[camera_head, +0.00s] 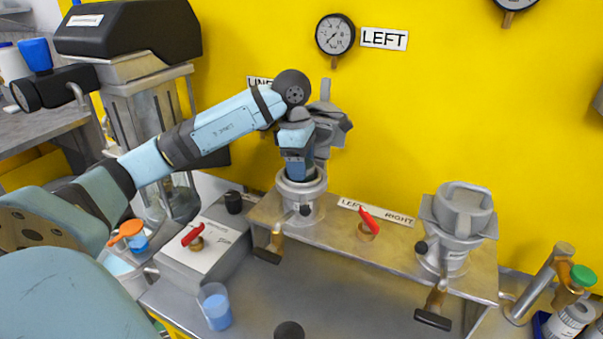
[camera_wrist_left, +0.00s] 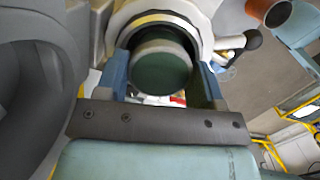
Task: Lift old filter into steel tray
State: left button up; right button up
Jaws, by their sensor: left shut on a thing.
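My left gripper (camera_head: 299,172) reaches down into the open mouth of the left filter housing (camera_head: 302,207). In the left wrist view my left gripper (camera_wrist_left: 163,82) has its two blue fingers on either side of a dark green, round-ended cylinder with a pale rim, the old filter (camera_wrist_left: 160,68). It is shut on the filter, inside or just over the housing's ring (camera_wrist_left: 178,19). In the head view the filter is hidden by the gripper and housing. I cannot pick out the steel tray with certainty. My right gripper is not in view.
The right housing (camera_head: 460,215) stands lidded on the same raised metal ledge. A beaker of blue liquid (camera_head: 215,308) stands on the bench at front. A yellow wall with gauges (camera_head: 335,34) is close behind.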

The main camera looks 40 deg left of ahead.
pick_arm(q)
notch_tip(320, 180, up, 9)
jog(key=shift+f+p, duration=0.15)
jog(key=shift+p, duration=0.15)
notch_tip(320, 180, up, 11)
jog(key=p, duration=0.3)
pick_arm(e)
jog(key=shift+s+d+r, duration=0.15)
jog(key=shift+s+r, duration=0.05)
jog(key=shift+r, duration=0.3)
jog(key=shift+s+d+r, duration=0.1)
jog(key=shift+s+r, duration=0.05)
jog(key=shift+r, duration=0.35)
